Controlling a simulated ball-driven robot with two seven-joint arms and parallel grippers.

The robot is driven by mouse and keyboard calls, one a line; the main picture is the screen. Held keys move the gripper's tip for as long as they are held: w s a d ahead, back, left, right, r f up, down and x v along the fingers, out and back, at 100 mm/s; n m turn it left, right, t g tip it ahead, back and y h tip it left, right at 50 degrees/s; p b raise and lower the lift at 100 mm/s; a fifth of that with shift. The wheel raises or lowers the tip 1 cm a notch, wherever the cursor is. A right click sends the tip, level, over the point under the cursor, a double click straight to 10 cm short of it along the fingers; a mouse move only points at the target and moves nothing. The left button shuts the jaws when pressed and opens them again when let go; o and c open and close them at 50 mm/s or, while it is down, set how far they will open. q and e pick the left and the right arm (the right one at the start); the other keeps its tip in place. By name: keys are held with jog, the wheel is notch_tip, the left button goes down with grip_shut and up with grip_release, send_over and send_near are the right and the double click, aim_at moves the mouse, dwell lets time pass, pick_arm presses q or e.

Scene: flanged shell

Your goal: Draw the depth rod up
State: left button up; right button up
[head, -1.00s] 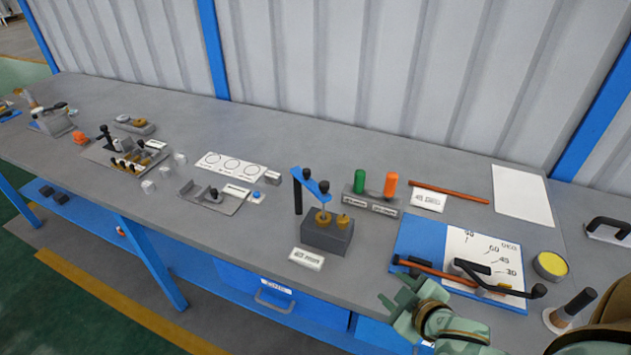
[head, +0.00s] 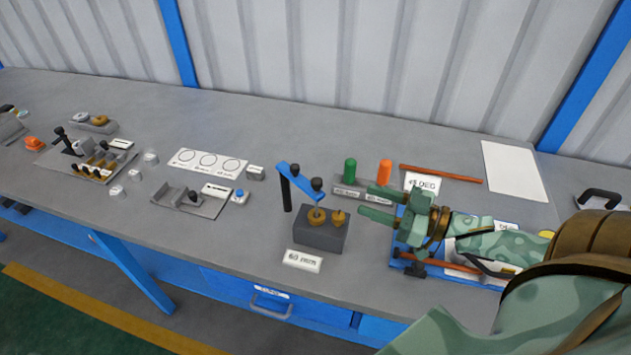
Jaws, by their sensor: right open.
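The depth gauge stands near the table's front: a black post (head: 287,192) carries a blue arm (head: 299,176) with dark knobs. A thin rod seems to hang from the arm's right end, under a dark knob (head: 318,184), toward a grey block (head: 320,233) with two brass pieces (head: 316,215) on top. I cannot tell how deep the rod sits. My right gripper (head: 371,203) is open and empty, fingers pointing left, to the right of the gauge and apart from it. My left gripper is not in view.
A small label card (head: 303,261) lies before the block. Green (head: 349,170) and orange (head: 384,172) handles stand in a grey holder behind my gripper. An orange rod (head: 441,174) and white sheet (head: 514,170) lie farther back. My right arm covers much of the blue board (head: 405,266).

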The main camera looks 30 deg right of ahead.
aim_at(317, 180)
jog(key=b+x, duration=0.2)
jog(key=x, duration=1.1)
jog(key=shift+f, duration=0.1)
grip_shut()
notch_tip(317, 180, up, 7)
jog(key=p, duration=0.8)
jog(key=shift+w+p, duration=0.1)
jog(key=shift+p, duration=0.2)
